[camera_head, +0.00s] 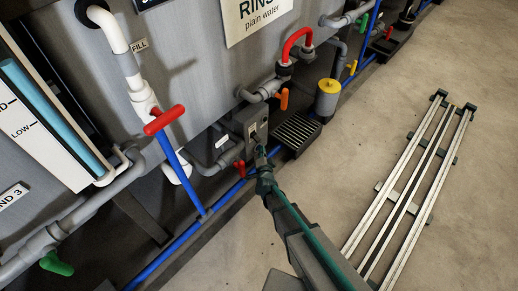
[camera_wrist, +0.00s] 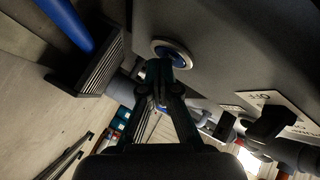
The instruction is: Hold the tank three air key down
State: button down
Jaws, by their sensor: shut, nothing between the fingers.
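A grey control box (camera_head: 251,122) sits low on the front of the tank wall in the head view. In the wrist view a round blue key (camera_wrist: 174,52) with a pale metal ring is set in a dark grey face. I cannot read a tank number on it. My gripper (camera_head: 259,150) is at the front of the box. In the wrist view my gripper (camera_wrist: 160,68) is shut and empty, its fingertips over the lower edge of the key. The tips hide part of the key; I cannot tell whether they touch it or press it in.
A red-handled valve (camera_head: 165,119) and blue pipe (camera_head: 180,170) stand left of the box. A dark grating (camera_head: 297,132) and a yellow-topped canister (camera_head: 328,97) are to the right. A sign (camera_head: 257,15) reads rinse, plain water. Rails (camera_head: 410,180) lie on the otherwise open floor.

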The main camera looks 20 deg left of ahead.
jog(key=shift+s+d+b, duration=0.3)
jog(key=shift+d+b, duration=0.45)
jog(key=shift+s+d+b, duration=0.25)
jog(key=shift+d+b, duration=0.55)
jog(key=shift+b, duration=0.05)
jog(key=shift+s+d+b, duration=0.3)
jog(key=shift+d+b, duration=0.45)
jog(key=shift+b, duration=0.1)
jog(key=shift+s+d+b, duration=0.25)
jog(key=shift+d+b, duration=0.55)
jog(key=shift+b, duration=0.05)
